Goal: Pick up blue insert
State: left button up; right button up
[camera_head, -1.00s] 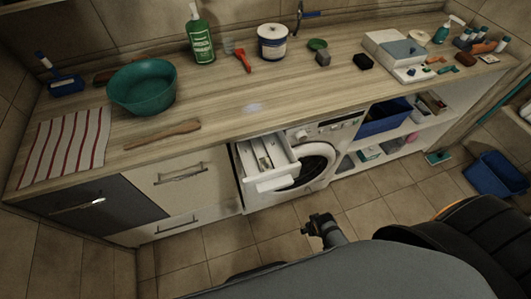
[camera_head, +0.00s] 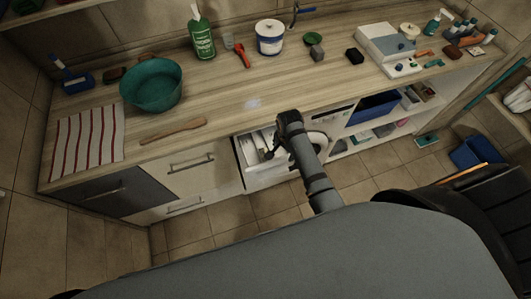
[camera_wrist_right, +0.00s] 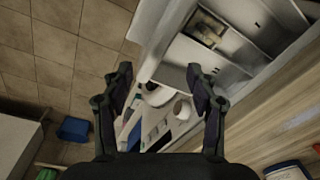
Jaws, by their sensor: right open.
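The washing machine's white detergent drawer (camera_head: 250,157) is pulled out below the worktop, left of the round door. In the right wrist view the drawer (camera_wrist_right: 235,42) shows several compartments, one with a dark, brownish patch at its bottom. I cannot make out a blue insert in it. My right gripper (camera_head: 272,149) is over the drawer's right part and hides some of it. In the right wrist view its two fingers (camera_wrist_right: 160,76) are spread apart with nothing between them, and the drawer lies beyond the tips. My left gripper is not in view.
The wooden worktop (camera_head: 225,110) runs above the drawer, with a wooden paddle (camera_head: 173,130) and a green basin (camera_head: 152,84) on it. A blue bin (camera_head: 375,107) sits on the shelf to the right. Open tiled floor (camera_head: 225,216) lies in front.

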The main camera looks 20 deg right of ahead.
aim_at(265, 150)
jog(key=w+a+m, duration=0.1)
jog(key=w, duration=0.1)
jog(key=w+a+r+m, duration=0.1)
jog(key=a+m, duration=0.1)
jog(key=w+a+r+m+g, duration=0.1)
jog(key=w+a+m, duration=0.1)
jog(key=shift+w+a+r+p, duration=0.1)
jog(key=shift+w+a+p, duration=0.1)
jog(key=shift+w+p, duration=0.2)
notch_tip(265, 150, down, 6)
jog(key=b, duration=0.3)
jog(key=shift+s+d+r+b, duration=0.1)
jog(key=shift+r+b, duration=0.1)
jog(key=shift+b, duration=0.2)
jog(key=shift+r, duration=0.1)
jog(key=f+b, duration=0.1)
jog(key=b, duration=0.1)
jog(key=f+b, duration=0.4)
jog(key=b, duration=0.1)
jog(key=shift+w+f, duration=0.2)
jog(key=shift+w, duration=0.15)
jog(key=shift+r, duration=0.2)
jog(key=shift+s, duration=0.1)
jog(key=shift+c, duration=0.5)
jog(key=c, duration=0.9)
